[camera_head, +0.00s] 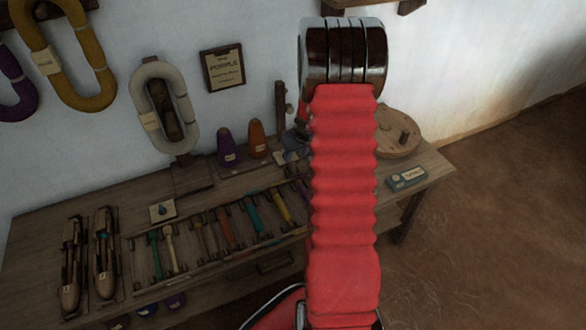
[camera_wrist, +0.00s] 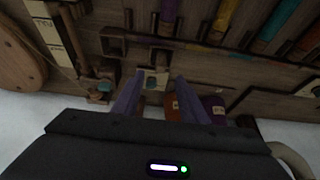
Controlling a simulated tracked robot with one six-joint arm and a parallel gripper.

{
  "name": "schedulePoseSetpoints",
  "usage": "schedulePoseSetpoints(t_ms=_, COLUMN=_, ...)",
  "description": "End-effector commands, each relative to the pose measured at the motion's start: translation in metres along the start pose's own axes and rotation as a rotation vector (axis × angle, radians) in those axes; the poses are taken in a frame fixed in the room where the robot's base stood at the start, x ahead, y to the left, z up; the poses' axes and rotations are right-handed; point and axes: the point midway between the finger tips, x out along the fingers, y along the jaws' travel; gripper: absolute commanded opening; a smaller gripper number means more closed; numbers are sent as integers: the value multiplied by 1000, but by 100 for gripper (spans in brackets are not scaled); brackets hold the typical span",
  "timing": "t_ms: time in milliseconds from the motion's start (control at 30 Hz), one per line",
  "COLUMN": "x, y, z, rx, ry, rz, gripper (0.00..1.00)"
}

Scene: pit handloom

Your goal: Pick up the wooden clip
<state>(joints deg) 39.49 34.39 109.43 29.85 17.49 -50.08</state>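My gripper (camera_wrist: 161,77) is open in the wrist view, its two purple-grey fingers apart and pointing at the bench. A small pale piece with a teal spot (camera_wrist: 152,82) shows between the fingers; I cannot tell whether it touches them. A dark wooden piece (camera_wrist: 160,55) lies just beyond the fingertips. I cannot tell for sure which of these small wooden parts is the wooden clip.
The wooden bench (camera_head: 35,235) stands against a white wall. The floor at right is clear.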

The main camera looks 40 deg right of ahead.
Motion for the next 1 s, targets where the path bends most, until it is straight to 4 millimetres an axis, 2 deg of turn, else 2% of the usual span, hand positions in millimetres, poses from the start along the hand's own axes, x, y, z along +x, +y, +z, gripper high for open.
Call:
schedulePoseSetpoints(t_ms=100, x=15, y=-1, z=0, rx=-2, ry=-2, rz=-2, gripper=39)
schedulePoseSetpoints(t_ms=233, x=24, y=-1, z=0, rx=-1, ry=-1, rz=-1, gripper=39)
schedulePoseSetpoints(t_ms=733, x=31, y=-1, z=0, rx=-2, ry=-1, rz=-1, gripper=39)
schedulePoseSetpoints(t_ms=1000, x=60, y=-1, z=3, rx=-2, ry=-2, rz=-1, gripper=39)
